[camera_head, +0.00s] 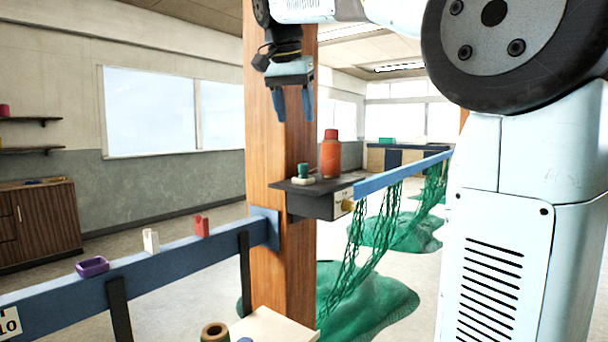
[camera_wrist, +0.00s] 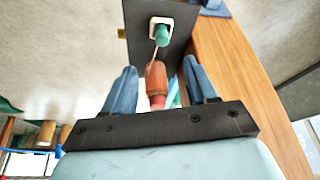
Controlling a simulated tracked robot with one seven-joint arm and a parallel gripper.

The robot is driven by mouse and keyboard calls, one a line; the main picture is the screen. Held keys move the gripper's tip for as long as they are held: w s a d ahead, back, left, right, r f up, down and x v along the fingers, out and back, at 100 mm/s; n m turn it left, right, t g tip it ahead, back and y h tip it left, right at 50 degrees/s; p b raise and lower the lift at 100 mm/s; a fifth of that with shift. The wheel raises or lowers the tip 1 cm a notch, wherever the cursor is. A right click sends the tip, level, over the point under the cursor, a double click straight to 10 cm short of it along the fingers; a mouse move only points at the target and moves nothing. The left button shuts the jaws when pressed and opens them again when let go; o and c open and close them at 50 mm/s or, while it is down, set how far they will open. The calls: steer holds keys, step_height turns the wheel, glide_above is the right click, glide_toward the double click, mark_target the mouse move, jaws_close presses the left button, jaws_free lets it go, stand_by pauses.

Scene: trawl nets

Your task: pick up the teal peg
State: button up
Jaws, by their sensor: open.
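The teal peg (camera_head: 303,170) stands upright on a small white square base on a dark shelf (camera_head: 345,183) fixed to the wooden post. The wrist view shows the peg (camera_wrist: 162,35) from above, beyond my fingertips. My gripper (camera_head: 293,108) is open and empty, pointing down well above the shelf, in front of the post in the head view. In the wrist view an orange-red bottle (camera_wrist: 155,80) shows between the fingers, nearer than the peg. A teal strip beside the bottle is unclear.
The orange-red bottle (camera_head: 330,160) stands on the shelf just right of the peg. The wooden post (camera_head: 262,150) rises beside the shelf. A blue rail (camera_head: 180,262) carries a purple tray (camera_head: 92,267) and small red and white pieces. Green nets (camera_head: 375,285) hang from another rail.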

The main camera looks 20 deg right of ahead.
mark_target(303, 164)
steer(key=x, duration=0.8)
steer(key=w+x, duration=0.1)
steer(key=x, duration=0.4)
steer(key=shift+d+r, duration=0.1)
steer(key=shift+c, duration=0.2)
jaws_close()
stand_by(0.3)
